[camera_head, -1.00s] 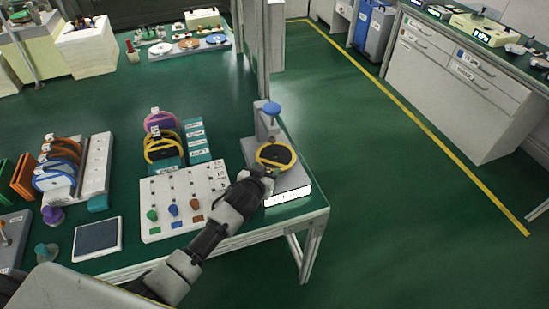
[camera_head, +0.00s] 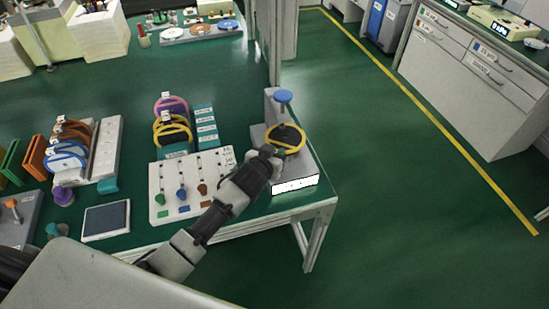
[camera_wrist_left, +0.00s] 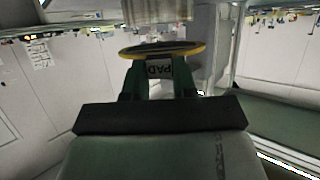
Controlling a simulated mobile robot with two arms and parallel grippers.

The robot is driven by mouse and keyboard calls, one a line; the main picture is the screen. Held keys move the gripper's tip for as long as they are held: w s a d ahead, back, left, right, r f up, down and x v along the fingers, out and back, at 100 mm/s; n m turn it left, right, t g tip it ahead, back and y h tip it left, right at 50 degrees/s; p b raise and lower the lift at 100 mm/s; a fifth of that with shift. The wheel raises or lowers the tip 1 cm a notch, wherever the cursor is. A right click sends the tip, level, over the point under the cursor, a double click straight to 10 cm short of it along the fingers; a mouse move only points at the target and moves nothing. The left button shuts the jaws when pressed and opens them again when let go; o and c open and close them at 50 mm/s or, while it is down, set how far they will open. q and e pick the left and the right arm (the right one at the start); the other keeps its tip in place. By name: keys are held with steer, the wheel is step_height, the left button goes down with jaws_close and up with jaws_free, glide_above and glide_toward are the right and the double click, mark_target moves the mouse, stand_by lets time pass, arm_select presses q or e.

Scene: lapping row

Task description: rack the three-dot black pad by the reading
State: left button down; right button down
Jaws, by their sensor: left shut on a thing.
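My left gripper (camera_head: 268,153) is shut on the tag of a black pad with a yellow rim (camera_head: 298,149). The pad also shows edge-on in the left wrist view (camera_wrist_left: 190,49), with its "PAD" tag (camera_wrist_left: 158,68) between the fingers. In the head view the pad is at the gauge (camera_head: 272,108), below its blue knob (camera_head: 284,96); I cannot tell whether it touches the stage. The gauge's bright front display (camera_head: 296,184) is too washed out to read. Dots on the pad are not discernible. My right gripper is not in view.
A rack of pink and yellow rings (camera_head: 170,104) with teal labels (camera_head: 205,122) stands left of the gauge. A white panel with coloured knobs (camera_head: 222,160) is in front. Blue and orange rings (camera_head: 66,160) stand further left. The table's right edge is close to the gauge.

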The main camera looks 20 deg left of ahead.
arm_select(q)
steer(key=s+a+b, duration=0.1)
steer(key=s+b, duration=0.1)
steer(key=s, duration=1.6)
steer(key=shift+a+r, duration=0.3)
steer(key=shift+a, duration=0.1)
step_height(320, 180, up, 10)
steer(key=p, duration=1.1)
